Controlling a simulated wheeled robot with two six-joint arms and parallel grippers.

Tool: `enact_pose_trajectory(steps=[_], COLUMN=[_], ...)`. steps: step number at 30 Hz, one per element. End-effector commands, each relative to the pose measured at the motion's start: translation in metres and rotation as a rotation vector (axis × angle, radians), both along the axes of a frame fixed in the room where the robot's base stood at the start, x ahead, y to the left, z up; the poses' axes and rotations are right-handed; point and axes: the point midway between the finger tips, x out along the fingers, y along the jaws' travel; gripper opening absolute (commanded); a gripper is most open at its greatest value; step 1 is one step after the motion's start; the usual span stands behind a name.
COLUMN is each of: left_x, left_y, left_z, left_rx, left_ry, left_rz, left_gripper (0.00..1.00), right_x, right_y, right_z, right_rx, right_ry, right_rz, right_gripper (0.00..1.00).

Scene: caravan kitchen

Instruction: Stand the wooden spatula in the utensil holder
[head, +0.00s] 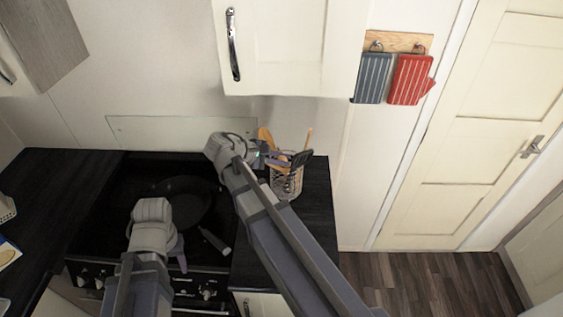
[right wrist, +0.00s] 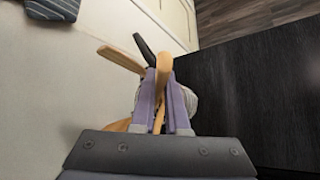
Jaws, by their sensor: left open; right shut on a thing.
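Another wooden utensil (head: 308,139) and a black utensil (head: 301,158) stand tilted in the holder. My left gripper (head: 179,254) is open and empty, low over the hob.
A dark pan (head: 181,202) sits on the hob, its handle toward the front. A glass panel (head: 180,130) stands behind the hob. A wall cupboard (head: 290,45) hangs above the holder. Grey (head: 371,78) and red (head: 409,80) items hang on the wall. The counter in front of the holder is bare.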

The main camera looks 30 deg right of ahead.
Motion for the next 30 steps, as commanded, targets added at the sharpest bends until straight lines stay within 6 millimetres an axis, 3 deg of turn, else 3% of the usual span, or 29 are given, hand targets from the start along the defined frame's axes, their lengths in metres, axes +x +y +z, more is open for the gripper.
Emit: enact_pose_trajectory(steps=[9, 26, 27, 30], left_x=[0.000, 0.000, 0.000, 0.000], left_y=[0.000, 0.000, 0.000, 0.000], left_z=[-0.015, -0.018, -0.019, -0.018], left_rx=[0.000, 0.000, 0.000, 0.000], left_ry=[0.000, 0.000, 0.000, 0.000], left_rz=[-0.001, -0.002, -0.002, -0.002], left_gripper=[0.50, 0.50, 0.50, 0.50], right_x=[0.010, 0.014, 0.014, 0.014], right_y=[-0.007, -0.009, -0.008, -0.009], right_z=[-0.015, -0.019, -0.020, -0.019], right_rx=[0.000, 0.005, 0.007, 0.005], right_ry=[-0.002, -0.003, -0.003, -0.002], right_rz=[0.001, 0.002, 0.002, 0.002], right_gripper=[0.00, 0.00, 0.17, 0.28])
